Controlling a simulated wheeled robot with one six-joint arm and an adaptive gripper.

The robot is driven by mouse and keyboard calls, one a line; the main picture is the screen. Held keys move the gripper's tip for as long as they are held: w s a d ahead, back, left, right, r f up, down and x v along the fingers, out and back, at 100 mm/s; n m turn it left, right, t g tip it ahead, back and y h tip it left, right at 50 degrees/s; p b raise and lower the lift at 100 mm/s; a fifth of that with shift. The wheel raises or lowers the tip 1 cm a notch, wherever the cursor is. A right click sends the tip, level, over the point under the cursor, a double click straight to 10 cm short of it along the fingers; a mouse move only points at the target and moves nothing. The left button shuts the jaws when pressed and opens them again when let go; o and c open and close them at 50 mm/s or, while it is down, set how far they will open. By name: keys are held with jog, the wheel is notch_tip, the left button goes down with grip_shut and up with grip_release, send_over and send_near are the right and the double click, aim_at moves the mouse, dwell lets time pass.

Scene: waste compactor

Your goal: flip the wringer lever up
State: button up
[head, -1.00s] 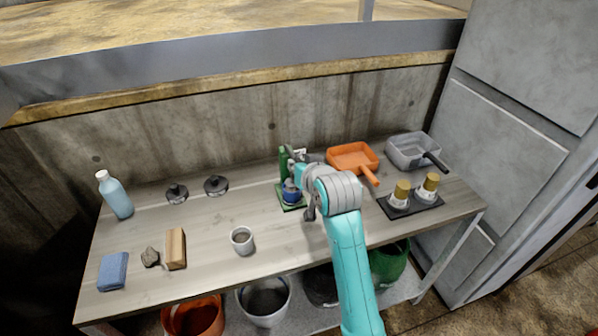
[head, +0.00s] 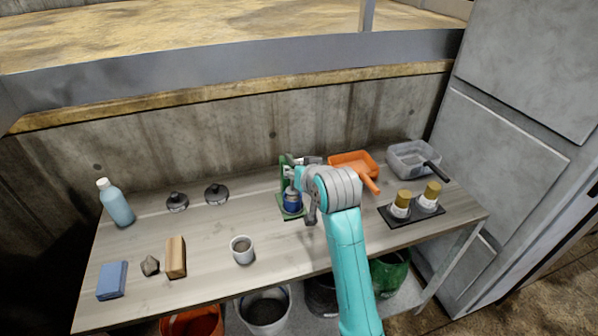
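The wringer is a small green stand (head: 284,172) on a green base plate, upright near the back middle of the table. A blue can-like piece (head: 293,198) sits low in it. A dark grey bar, which looks like the lever (head: 309,160), sticks out to the right from the stand's top, roughly level. My gripper (head: 299,174) is at the stand's right side, just below this bar. My own wrist hides most of the fingers, so their opening and any contact with the lever are unclear.
An orange pan (head: 350,158), a grey pan (head: 408,153) and two gold-topped cylinders on a black tray (head: 416,215) stand right of my arm.

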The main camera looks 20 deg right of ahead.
jog(key=v, duration=1.2)
dwell(0.3)
jog(key=s+f+t, duration=0.1)
jog(key=s+f, duration=1.6)
jog(key=f, duration=0.4)
jog(key=s+r+n+t, duration=0.1)
jog(key=s+n, duration=0.1)
jog(key=s, duration=2.5)
jog(key=shift+s+a+r+t+h, duration=0.2)
jog(key=shift+r+t+h, duration=0.1)
jog(key=shift+r+t, duration=0.1)
